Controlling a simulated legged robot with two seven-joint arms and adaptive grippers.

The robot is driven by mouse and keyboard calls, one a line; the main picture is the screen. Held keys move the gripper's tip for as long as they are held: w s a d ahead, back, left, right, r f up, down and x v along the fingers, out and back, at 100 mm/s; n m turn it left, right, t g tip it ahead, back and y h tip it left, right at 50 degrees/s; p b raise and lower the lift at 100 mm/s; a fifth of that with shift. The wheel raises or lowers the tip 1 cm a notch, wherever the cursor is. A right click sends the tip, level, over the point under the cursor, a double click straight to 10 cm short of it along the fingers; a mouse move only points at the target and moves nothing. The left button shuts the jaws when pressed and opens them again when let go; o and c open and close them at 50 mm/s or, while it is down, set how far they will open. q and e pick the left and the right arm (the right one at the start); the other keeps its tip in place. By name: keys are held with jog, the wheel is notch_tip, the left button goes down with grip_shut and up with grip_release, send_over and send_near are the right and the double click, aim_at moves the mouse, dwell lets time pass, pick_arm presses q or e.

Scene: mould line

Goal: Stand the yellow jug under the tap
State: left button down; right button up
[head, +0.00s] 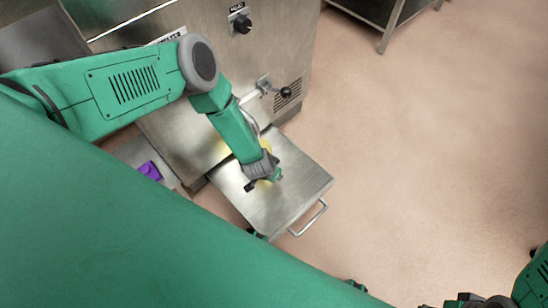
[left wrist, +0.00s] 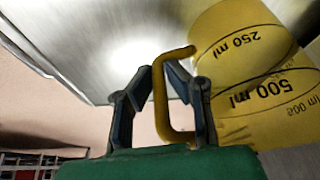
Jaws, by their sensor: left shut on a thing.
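The yellow jug (left wrist: 258,68) fills the upper right of the left wrist view, with black 250 ml and 500 ml marks. Its handle (left wrist: 160,100) stands between the fingers of my left gripper (left wrist: 162,92), which is shut on it. The tap (head: 264,86), with a black-knobbed lever, is on the machine front above the jug. I cannot tell whether the jug's base touches the shelf.
The steel shelf (head: 305,183) juts from the machine (head: 190,125) and has a bar handle (head: 308,218) at its front. A purple object (head: 149,171) lies left of it. A steel table (head: 385,12) stands at the top. The floor (head: 430,150) to the right is clear.

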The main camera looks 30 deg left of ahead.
pick_arm(q)
jog(key=shift+f, duration=0.1)
jog(key=c, duration=1.6)
grip_release()
jog(key=p+v, duration=0.6)
jog(key=v, duration=0.6)
